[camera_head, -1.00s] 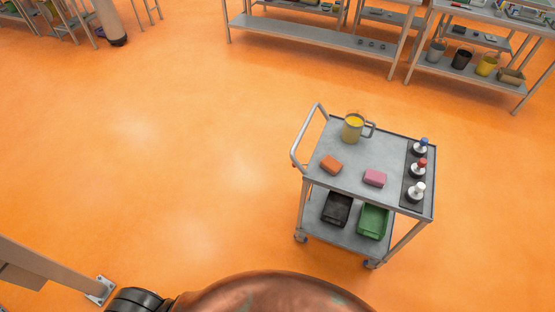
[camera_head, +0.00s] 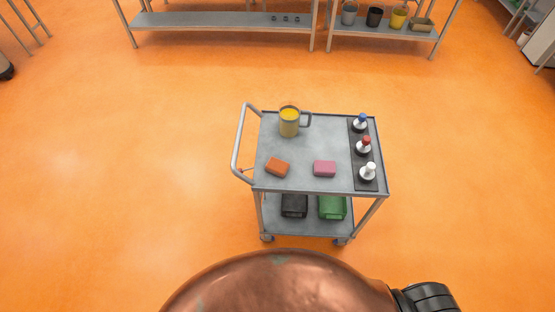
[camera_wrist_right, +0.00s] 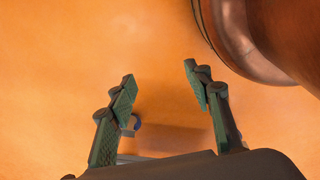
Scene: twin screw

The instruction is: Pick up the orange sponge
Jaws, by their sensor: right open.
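The orange sponge (camera_head: 277,167) lies on the top shelf of the grey cart (camera_head: 260,150), near its front left corner. A pink sponge (camera_head: 324,168) lies to its right. My right gripper (camera_wrist_right: 160,90) shows in the right wrist view with its two fingers spread wide and nothing between them; orange floor lies behind it. It is not near the sponge in any view. My left gripper is in neither view.
Several bottles stand on a dark mat (camera_head: 367,185) at the cart's right. A handle (camera_head: 239,145) rises at its left. Black (camera_head: 294,206) and green bins (camera_head: 332,207) sit below. Open floor surrounds the cart.

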